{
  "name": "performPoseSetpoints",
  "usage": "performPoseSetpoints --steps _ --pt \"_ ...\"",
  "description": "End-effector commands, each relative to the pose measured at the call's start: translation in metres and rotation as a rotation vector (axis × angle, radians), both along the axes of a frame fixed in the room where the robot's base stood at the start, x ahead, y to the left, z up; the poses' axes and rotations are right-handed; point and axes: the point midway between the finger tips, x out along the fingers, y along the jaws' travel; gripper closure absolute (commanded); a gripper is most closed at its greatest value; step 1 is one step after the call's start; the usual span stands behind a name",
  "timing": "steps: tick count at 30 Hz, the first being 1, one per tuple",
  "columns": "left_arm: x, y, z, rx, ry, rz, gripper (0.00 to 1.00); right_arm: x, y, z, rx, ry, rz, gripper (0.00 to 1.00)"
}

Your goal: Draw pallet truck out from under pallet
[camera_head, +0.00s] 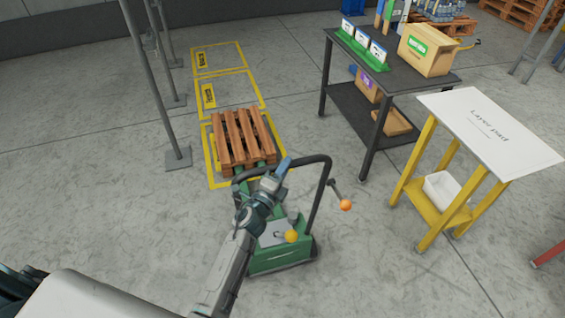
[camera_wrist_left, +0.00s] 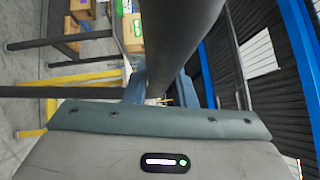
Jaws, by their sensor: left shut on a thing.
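The pallet truck (camera_head: 283,258) has a green body and a dark looped handle (camera_head: 318,185). It stands in front of the wooden pallet (camera_head: 232,138), and green fork parts show at the pallet's near end. How far the forks reach under it is hidden by the slats. My left gripper (camera_head: 283,166) is shut on the top bar of the handle, near its left side. In the left wrist view the dark handle tube (camera_wrist_left: 180,40) runs up from between the fingers (camera_wrist_left: 160,88). My right gripper is not in view.
The pallet sits in a yellow floor marking (camera_head: 209,160), with two more behind. Grey posts (camera_head: 158,85) stand to the left. A dark table (camera_head: 400,80) and a yellow stand (camera_head: 425,150) with a layer pad (camera_head: 490,130) are at right. An orange-knobbed lever (camera_head: 345,204) sticks out right of the handle.

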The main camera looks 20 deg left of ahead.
Motion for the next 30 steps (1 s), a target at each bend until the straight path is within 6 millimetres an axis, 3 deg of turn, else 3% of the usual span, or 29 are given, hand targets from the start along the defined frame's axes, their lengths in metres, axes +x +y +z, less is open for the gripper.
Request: performPoseSetpoints --steps 9,16,17,20,30 --pt "-0.005 -0.004 0.005 -0.002 -0.007 0.001 1.00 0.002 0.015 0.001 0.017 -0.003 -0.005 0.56" --pt "-0.005 -0.004 0.005 -0.003 -0.008 0.001 1.00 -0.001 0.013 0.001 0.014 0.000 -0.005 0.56" --pt "-0.005 -0.004 0.005 -0.003 -0.008 0.001 0.75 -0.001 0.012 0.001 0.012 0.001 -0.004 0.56" --pt "-0.005 -0.004 0.004 -0.003 -0.007 0.001 0.55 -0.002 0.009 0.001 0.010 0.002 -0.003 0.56" --pt "-0.008 -0.004 0.001 -0.002 -0.003 0.000 0.55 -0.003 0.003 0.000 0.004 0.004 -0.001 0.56"
